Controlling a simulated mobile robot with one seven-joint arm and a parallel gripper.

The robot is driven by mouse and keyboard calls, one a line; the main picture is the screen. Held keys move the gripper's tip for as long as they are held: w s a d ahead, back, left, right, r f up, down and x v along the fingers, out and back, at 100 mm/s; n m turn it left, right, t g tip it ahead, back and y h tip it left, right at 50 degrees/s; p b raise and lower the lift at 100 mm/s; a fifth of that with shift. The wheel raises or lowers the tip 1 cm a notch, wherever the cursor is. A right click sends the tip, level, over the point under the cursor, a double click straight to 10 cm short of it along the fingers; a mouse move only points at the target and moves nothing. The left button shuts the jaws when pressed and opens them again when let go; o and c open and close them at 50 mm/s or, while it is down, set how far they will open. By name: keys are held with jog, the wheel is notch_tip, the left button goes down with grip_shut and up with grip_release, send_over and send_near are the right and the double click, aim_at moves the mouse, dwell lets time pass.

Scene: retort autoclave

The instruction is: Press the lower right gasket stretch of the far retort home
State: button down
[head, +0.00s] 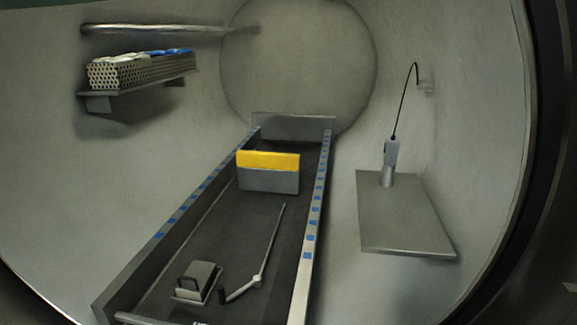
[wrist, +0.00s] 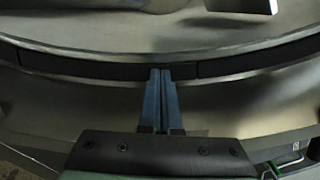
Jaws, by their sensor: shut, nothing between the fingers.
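In the wrist view my gripper (wrist: 160,72) is shut with nothing between its blue fingers. Its fingertips overlap the black gasket (wrist: 100,70) that curves along the metal rim of the retort. I cannot tell for certain whether they touch it. Seams split the gasket: one close right of the fingertips, another near the left edge. A further stretch (wrist: 262,58) runs on to the right. How deep each stretch sits in its groove is not clear. In the head view a dark ring (head: 543,160) borders the retort mouth at the right; my gripper does not show there.
Inside the retort, a railed track (head: 190,230) holds a yellow-topped block (head: 268,172), a small metal block (head: 197,280) and a thin lever (head: 264,262). A shelf with perforated material (head: 140,72) is on the left wall. A plate (head: 405,225) with a cabled probe (head: 390,155) is at right.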

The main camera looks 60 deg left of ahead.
jog(key=shift+d, duration=0.15)
jog(key=p+v, duration=0.2)
jog(key=v, duration=0.8)
jog(key=shift+p, duration=0.35)
dwell(0.3)
